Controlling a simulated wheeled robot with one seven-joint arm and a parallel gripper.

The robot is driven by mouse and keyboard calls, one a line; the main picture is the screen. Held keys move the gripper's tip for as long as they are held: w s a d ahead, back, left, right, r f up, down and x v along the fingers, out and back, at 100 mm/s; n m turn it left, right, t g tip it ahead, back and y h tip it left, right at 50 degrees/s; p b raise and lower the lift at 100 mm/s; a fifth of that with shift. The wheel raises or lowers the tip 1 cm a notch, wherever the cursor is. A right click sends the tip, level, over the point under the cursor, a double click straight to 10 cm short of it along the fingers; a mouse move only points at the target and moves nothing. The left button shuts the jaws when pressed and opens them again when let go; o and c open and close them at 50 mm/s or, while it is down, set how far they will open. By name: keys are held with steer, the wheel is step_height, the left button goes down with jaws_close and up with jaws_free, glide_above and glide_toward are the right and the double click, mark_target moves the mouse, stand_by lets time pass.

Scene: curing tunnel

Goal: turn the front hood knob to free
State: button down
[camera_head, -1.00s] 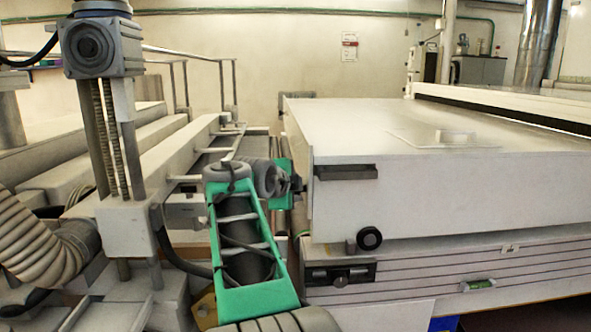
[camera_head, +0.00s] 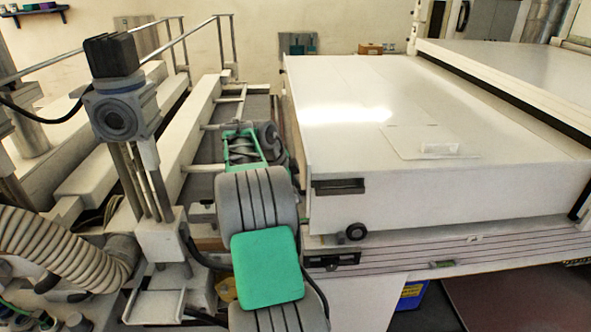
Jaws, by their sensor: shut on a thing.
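The white hood (camera_head: 440,190) fills the right half, closed down on its base. A dark recessed plate (camera_head: 340,187) sits at its front left corner. A round black knob-like part (camera_head: 356,231) sits lower on the front, apart from my gripper. My green and grey arm rises from the bottom middle. My gripper (camera_head: 292,172) is at the hood's left side, near the front corner, mostly hidden behind my arm. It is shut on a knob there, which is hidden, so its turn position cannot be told.
A grey post with a motor head (camera_head: 115,110) and a ribbed hose (camera_head: 55,245) stand close on the left. Rails (camera_head: 200,85) run back beside the hood. The base's front ledge (camera_head: 470,245) has a dark latch (camera_head: 332,261). A blue box (camera_head: 411,295) is below.

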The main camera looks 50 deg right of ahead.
steer(key=shift+r+g+y+p, duration=0.15)
steer(key=shift+g+y+p, duration=0.15)
steer(key=shift+p, duration=0.7)
steer(key=shift+f+p, duration=0.25)
steer(key=shift+p, duration=0.3)
steer(key=shift+f, duration=0.1)
steer(key=c, duration=1)
jaws_free()
steer(key=shift+o, duration=0.2)
steer(key=shift+r, duration=0.2)
steer(key=v, duration=0.7)
steer(key=shift+r+p, duration=0.25)
steer(key=shift+p, duration=0.2)
steer(key=shift+w, duration=0.15)
